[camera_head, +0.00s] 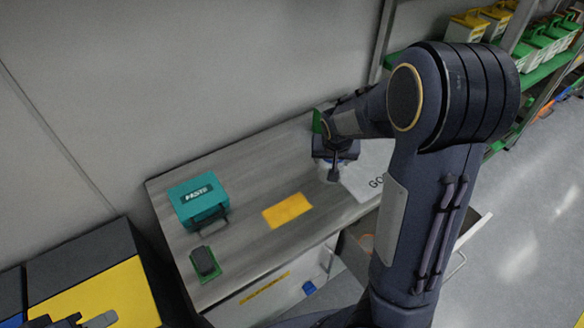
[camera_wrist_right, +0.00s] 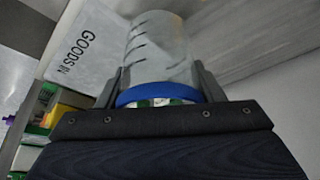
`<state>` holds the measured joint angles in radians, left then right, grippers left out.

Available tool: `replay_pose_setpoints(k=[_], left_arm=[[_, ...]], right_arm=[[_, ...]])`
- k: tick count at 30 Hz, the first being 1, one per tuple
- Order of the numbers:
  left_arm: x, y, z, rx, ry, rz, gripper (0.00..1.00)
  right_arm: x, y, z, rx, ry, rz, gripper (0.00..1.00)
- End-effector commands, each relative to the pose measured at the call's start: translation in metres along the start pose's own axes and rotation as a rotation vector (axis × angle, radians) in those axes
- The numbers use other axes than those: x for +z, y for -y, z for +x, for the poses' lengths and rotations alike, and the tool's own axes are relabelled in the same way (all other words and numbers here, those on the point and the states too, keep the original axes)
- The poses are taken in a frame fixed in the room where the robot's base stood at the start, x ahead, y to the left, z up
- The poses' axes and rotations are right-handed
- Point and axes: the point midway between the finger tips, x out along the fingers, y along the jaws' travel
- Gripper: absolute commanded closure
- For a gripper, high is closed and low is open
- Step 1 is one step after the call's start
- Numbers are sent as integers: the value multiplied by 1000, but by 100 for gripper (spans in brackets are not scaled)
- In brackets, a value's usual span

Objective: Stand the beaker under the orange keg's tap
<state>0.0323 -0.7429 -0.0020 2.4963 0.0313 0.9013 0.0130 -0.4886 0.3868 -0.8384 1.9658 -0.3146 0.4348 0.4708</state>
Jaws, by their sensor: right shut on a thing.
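The beaker (camera_wrist_right: 160,45) is a clear cylinder with dark graduation marks and a blue band (camera_wrist_right: 160,95) at the end nearest the camera. My right gripper (camera_wrist_right: 158,82) is shut on it, one finger on each side. In the head view my right gripper (camera_head: 333,170) is over the far right part of the grey bench, by the GOODS IN sheet; the beaker there is mostly hidden by the gripper. Part of what looks like my left gripper (camera_head: 80,321) shows at the bottom left edge; its jaws are unclear. No orange keg or tap is in view.
On the bench (camera_head: 240,255) are a teal case (camera_head: 198,200), a yellow mat (camera_head: 287,210) and a dark object on a green base (camera_head: 205,262). The white GOODS IN sheet (camera_head: 372,160) lies at right. A shelf of bins (camera_head: 540,55) stands far right. An open drawer (camera_head: 355,255) is below the bench.

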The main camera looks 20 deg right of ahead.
Motion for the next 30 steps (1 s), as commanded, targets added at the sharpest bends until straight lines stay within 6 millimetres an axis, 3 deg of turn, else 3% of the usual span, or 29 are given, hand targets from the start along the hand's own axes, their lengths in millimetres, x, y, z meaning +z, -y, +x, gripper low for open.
replay_pose_setpoints(k=[8,12,25,30], left_arm=[[5,4,10,0,0,0,64],[7,6,13,0,0,0,64],[8,8,17,0,0,0,64],[10,9,19,0,0,0,64]], right_arm=[[-36,46,52,3,2,-3,62],[-40,60,83,3,4,-4,62],[-47,80,123,1,3,-4,62],[-36,79,146,0,3,-3,62]])
